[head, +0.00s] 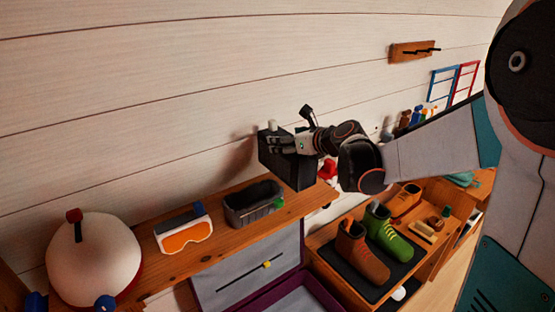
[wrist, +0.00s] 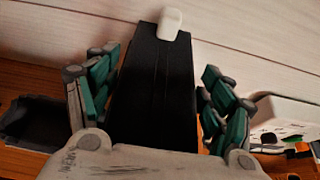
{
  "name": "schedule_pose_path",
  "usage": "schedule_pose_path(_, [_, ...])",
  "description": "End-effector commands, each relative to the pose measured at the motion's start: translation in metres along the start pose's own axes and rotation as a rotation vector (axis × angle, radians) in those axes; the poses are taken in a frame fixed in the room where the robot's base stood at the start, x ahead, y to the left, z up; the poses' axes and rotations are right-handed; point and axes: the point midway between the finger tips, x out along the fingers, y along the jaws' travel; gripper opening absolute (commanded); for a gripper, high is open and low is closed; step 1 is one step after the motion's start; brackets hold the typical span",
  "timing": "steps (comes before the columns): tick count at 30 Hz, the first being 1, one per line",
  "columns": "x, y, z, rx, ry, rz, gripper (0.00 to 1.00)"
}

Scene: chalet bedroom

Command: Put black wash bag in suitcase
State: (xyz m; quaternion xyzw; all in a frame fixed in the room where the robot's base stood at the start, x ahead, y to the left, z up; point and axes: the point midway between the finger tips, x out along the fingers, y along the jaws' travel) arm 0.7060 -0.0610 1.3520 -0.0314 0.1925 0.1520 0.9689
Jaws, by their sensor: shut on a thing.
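The black wash bag (head: 288,170) is a dark box shape with a small white piece on top. My gripper (head: 284,143) is shut on it and holds it by the wooden wall, at the shelf's height or a little above. In the wrist view the bag (wrist: 155,95) stands between the finger pads (wrist: 160,95). The open suitcase (head: 230,285) is below the shelf, with a grey panel leaning up and a purple rim; its lower part is cut off by the frame's bottom edge.
The wooden shelf (head: 205,250) carries a white-and-red helmet (head: 92,262), orange goggles (head: 185,236) and a dark grey open bin (head: 250,207). To the right, a lower bench holds brown (head: 362,252) and green boots (head: 388,234) on a dark mat. A peg rack (head: 414,50) hangs on the wall.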

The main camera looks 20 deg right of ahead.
Motion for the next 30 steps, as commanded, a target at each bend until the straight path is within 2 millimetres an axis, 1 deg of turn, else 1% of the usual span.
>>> schedule_pose_path(1, [0.005,0.0,-0.01,0.0,-0.001,0.0,0.21])
schedule_pose_path(3, [0.008,0.0,-0.019,0.0,-0.001,0.0,0.21])
schedule_pose_path(11, [0.015,0.0,-0.035,0.0,0.0,0.0,0.21])
schedule_pose_path(18, [0.026,0.0,-0.062,0.0,-0.001,0.0,0.21])
schedule_pose_path(29, [0.028,0.0,-0.066,0.0,0.0,0.0,0.21])
schedule_pose_path(30, [0.028,0.0,-0.067,0.0,0.0,0.0,0.77])
